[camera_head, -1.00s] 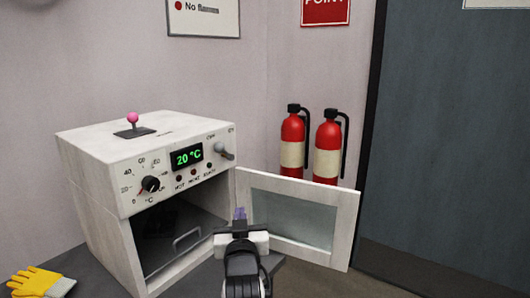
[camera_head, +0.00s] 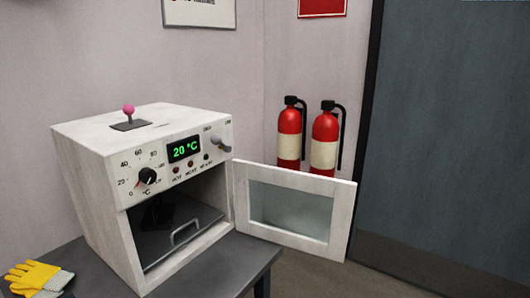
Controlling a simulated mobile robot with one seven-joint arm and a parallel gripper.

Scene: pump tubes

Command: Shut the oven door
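The oven (camera_head: 95,190) is a white box with a dial and a green display reading 20 °C, standing on a dark table. Its door (camera_head: 343,222), white with a glass pane, hangs wide open to the right, hinged at the right edge of the front. The oven's inside is open to view, with a dark tray (camera_head: 185,238) with a metal handle low in it. My gripper does not show in the head view now.
The dark table (camera_head: 225,268) has bare room in front of the oven. A yellow glove (camera_head: 38,278) lies at its left. Two fire extinguishers (camera_head: 291,135) (camera_head: 324,140) stand behind the door by the wall. A dark grey room door (camera_head: 450,130) is at right.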

